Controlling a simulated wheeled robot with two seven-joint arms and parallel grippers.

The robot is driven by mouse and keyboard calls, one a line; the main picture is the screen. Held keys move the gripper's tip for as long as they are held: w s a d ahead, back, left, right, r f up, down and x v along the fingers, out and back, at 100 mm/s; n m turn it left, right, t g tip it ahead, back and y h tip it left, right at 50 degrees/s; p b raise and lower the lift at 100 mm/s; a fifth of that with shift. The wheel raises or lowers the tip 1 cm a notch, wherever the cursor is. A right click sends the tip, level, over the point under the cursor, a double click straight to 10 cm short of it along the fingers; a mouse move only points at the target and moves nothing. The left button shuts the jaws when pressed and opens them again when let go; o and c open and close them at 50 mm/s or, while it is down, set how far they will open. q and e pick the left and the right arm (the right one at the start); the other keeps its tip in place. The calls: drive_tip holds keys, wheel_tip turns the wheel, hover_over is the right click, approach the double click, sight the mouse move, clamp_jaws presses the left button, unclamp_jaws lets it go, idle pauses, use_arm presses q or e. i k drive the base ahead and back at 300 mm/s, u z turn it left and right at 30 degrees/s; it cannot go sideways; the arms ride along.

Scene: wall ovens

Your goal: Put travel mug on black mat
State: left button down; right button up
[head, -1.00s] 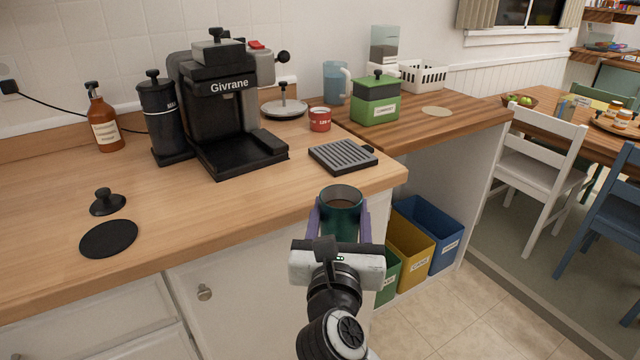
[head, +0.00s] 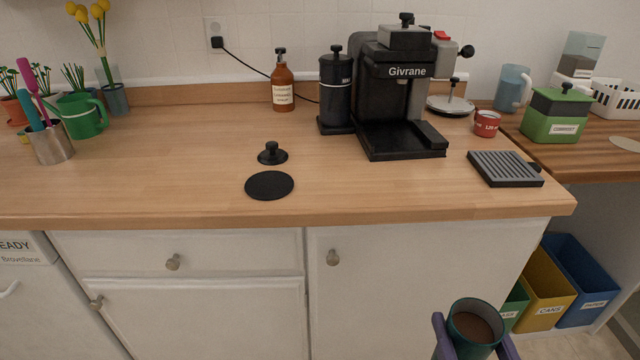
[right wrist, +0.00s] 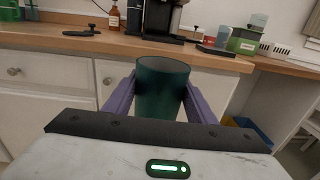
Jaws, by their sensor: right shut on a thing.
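The travel mug (head: 474,326) is dark green, open-topped and holds a brown content. My right gripper (head: 474,338) is shut on it, with a purple finger on each side. The mug is upright, in front of the counter and below its top, at the lower right of the head view. The right wrist view also shows the mug (right wrist: 162,90) between the fingers (right wrist: 155,98). The black mat (head: 269,185) is a bare round disc near the counter's front edge, left of and beyond the mug. My left gripper is not in view.
A black knobbed lid or tamper (head: 272,153) stands just behind the mat. The coffee machine (head: 400,95), a black grinder (head: 337,90) and a grey ridged tray (head: 505,168) stand to the right. The counter (head: 150,180) left of the mat is clear.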

sight(269, 183)
drive_tip(key=u, duration=3.55)
drive_tip(key=k, duration=1.6)
drive_tip(key=z, duration=1.2)
